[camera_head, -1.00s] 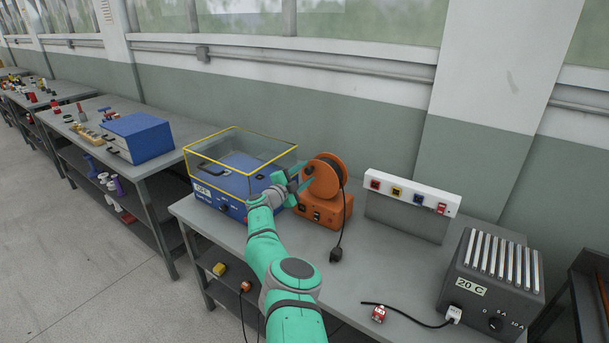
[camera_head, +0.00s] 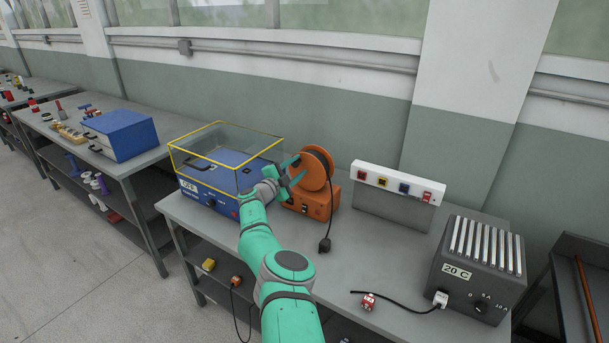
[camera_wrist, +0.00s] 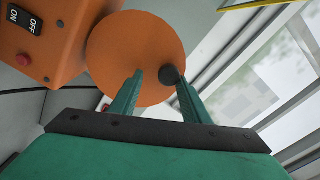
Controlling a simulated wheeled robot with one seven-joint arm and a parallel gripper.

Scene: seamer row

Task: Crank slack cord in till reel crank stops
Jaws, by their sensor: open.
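The orange cord reel (camera_head: 314,168) stands on its orange base (camera_head: 314,203) on the grey bench. Its black cord hangs from the right side and ends in a black plug (camera_head: 324,245) on the bench top. My gripper (camera_head: 293,171) is at the reel's left face. In the wrist view the orange disc (camera_wrist: 125,45) fills the middle, with the dark round crank knob (camera_wrist: 169,75) near its right edge. My gripper (camera_wrist: 155,76) is open, and the knob shows between the fingertips, close to the right one. I cannot tell whether they touch.
A blue machine (camera_head: 212,182) under a clear yellow-edged cover (camera_head: 222,134) stands left of the reel. A socket panel (camera_head: 398,185) stands to the right, then a grey box marked 20 C (camera_head: 476,270). A red plug (camera_head: 368,301) lies near the front.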

